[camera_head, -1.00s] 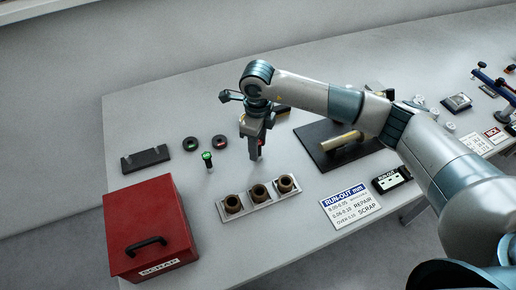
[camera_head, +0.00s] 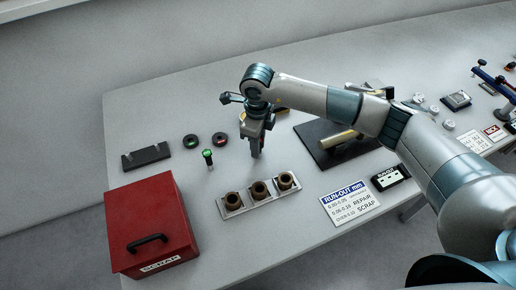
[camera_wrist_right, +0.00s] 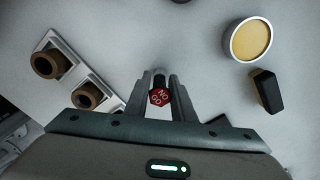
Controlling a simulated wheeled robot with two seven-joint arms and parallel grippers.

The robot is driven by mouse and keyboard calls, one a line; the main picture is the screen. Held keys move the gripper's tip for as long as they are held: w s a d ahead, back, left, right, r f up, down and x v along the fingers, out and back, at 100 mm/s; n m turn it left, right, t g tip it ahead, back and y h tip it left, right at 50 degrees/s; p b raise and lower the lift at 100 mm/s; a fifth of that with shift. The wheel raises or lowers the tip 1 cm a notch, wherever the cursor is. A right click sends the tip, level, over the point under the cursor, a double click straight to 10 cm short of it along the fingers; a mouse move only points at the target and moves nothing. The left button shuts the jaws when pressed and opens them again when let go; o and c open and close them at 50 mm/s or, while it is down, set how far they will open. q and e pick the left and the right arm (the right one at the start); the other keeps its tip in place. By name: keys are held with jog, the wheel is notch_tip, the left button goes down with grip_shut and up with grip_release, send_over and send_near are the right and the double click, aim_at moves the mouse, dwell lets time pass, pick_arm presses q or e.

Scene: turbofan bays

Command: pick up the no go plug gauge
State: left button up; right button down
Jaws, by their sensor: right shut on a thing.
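The no go plug gauge (camera_wrist_right: 159,97) shows in the right wrist view with a red hexagonal end marked NO GO. It stands between the two fingers of my right gripper (camera_wrist_right: 161,88), which is shut on it. In the head view my right gripper (camera_head: 256,150) points down at the table, and its fingers mostly hide the gauge. I cannot tell whether the gauge touches the table. A green-topped plug gauge (camera_head: 208,157) stands upright to the left. My left gripper is not in view.
A tray with three brown bushings (camera_head: 246,207) lies in front of my right gripper. Two dark rings (camera_head: 191,142) and a dark rack (camera_head: 146,158) lie to the left. A red scrap box (camera_head: 150,228) stands front left. A dark plate (camera_head: 310,139) lies to the right.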

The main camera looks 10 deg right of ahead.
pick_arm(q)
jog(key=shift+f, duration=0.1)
pick_arm(e)
jog(key=shift+r, duration=0.1)
